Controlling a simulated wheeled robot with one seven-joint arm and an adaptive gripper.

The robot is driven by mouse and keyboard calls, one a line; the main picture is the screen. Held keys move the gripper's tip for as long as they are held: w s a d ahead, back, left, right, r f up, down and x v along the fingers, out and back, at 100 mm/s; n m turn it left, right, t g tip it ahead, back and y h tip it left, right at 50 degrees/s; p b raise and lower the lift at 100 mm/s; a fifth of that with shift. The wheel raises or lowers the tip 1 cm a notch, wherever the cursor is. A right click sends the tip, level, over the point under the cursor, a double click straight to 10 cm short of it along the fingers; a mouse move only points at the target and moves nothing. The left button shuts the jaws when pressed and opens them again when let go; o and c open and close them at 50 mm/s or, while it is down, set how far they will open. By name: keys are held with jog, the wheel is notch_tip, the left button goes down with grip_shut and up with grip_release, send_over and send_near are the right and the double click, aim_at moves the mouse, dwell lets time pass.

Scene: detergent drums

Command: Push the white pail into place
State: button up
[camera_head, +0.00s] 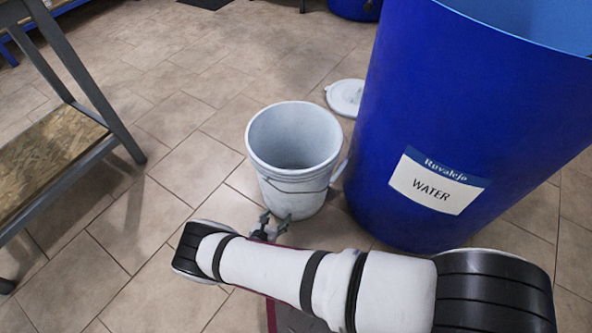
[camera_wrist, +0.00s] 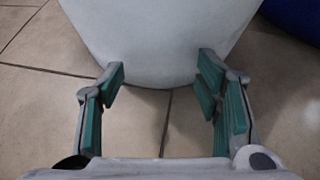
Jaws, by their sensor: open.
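The white pail (camera_head: 292,190) stands upright and open-topped on the tiled floor, just left of a big blue drum. A thin wire handle hangs across its front. My gripper (camera_head: 272,222) is low at the pail's near side, partly hidden behind my own arm. In the wrist view the pail's pale wall (camera_wrist: 160,45) fills the upper middle, and my gripper (camera_wrist: 160,85) is open with its green-padded fingers spread. The fingertips are at or very close to the pail's lower wall; I cannot tell whether they touch. Nothing is between the fingers but floor and the pail's lower edge.
The blue drum (camera_head: 400,120) with a WATER label (camera_head: 438,182) stands close at the pail's right. A white lid (camera_head: 345,97) lies on the floor behind. A metal-framed shelf with a wooden board (camera_head: 50,150) is at the left. Floor left of the pail is clear.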

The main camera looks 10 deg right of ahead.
jog(key=shift+w+d, duration=0.2)
jog(key=shift+w, duration=0.05)
jog(key=shift+w+d, duration=0.75)
jog(key=shift+w, duration=0.55)
jog(key=shift+w+d, duration=0.8)
jog(key=shift+w, duration=0.5)
jog(key=shift+w+d, duration=0.75)
jog(key=shift+w, duration=0.55)
jog(key=shift+w+d, duration=0.8)
jog(key=shift+w, duration=0.45)
jog(key=shift+w+d, duration=0.85)
jog(key=shift+w, duration=0.4)
jog(key=shift+w+d, duration=0.8)
jog(key=shift+w, duration=0.45)
